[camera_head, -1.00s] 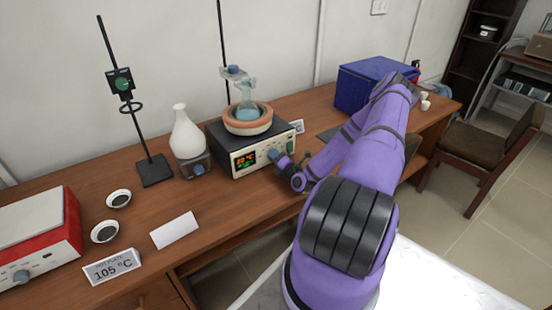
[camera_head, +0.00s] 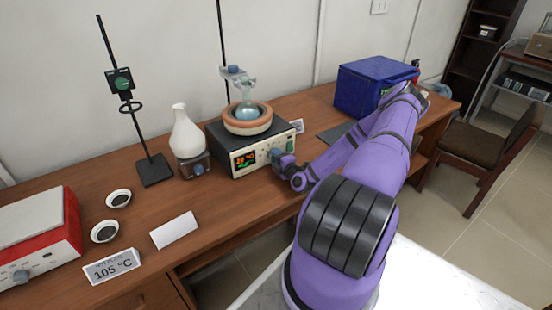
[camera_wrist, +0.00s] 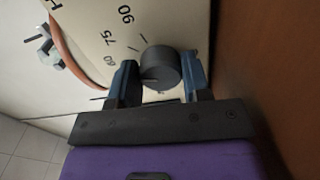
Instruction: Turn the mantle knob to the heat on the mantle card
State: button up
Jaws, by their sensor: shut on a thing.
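The heating mantle (camera_head: 250,150) is a dark box with a cream front panel, a lit display (camera_head: 246,159) and a flask (camera_head: 247,111) in its round bowl. Its dark round knob (camera_wrist: 159,68) sits between my two fingers in the wrist view, beside the printed marks 60, 75 and 90. My gripper (camera_wrist: 160,82) is shut on the knob. In the head view my gripper (camera_head: 284,163) is at the panel's right part and hides the knob.
A hot plate (camera_head: 40,235) with a "105 °C" card (camera_head: 112,266) stands at the left. A white flask (camera_head: 186,135) on a small base and a stand (camera_head: 155,170) are left of the mantle. A blue box (camera_head: 372,88) is at the right. The tabletop before the mantle is mostly clear.

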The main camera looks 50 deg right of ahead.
jog(key=shift+f, duration=0.1)
jog(key=o, duration=0.9)
jog(key=shift+s, duration=0.1)
jog(key=v, duration=1)
jog(key=shift+s+a, duration=0.15)
jog(key=shift+s, duration=0.15)
